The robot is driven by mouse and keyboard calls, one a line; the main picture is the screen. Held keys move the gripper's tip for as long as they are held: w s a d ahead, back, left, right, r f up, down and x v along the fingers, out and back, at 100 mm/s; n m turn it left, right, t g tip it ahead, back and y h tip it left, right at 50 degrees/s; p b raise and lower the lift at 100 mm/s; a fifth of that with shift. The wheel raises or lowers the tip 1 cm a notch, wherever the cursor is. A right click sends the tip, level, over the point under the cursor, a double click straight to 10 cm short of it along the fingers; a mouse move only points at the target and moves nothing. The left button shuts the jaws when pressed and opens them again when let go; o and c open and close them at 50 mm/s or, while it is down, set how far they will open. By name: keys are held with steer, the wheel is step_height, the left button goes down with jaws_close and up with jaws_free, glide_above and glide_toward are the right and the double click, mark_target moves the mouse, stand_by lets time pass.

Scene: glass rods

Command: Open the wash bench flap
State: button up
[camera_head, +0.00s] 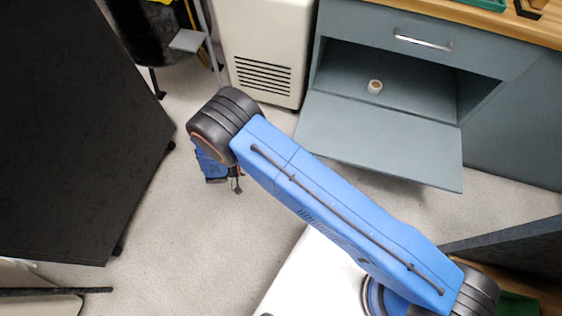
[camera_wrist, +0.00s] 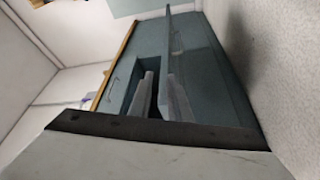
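The wash bench (camera_head: 500,62) is a grey-blue cabinet with a wooden top, at the upper right of the head view. Its flap (camera_head: 385,142) is hinged down and lies roughly level in front of the open compartment. In the wrist view, the bench (camera_wrist: 150,40) appears turned on its side, with the lowered flap (camera_wrist: 205,75) beside the opening. My gripper (camera_wrist: 160,98) shows two pale fingers with a gap between them and nothing held. In the head view, my wrist end hangs left of the flap, clear of it; my arm hides most of it.
A small pale roll (camera_head: 375,86) lies inside the compartment. A closed drawer with a metal handle (camera_head: 423,41) is above it. A white vented unit (camera_head: 265,50) stands left of the bench. A large black cabinet (camera_head: 75,130) fills the left.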

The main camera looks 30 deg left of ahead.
steer(key=shift+s+a+f, duration=0.1)
steer(key=shift+s+a, duration=0.1)
steer(key=shift+a, duration=0.05)
jaws_close()
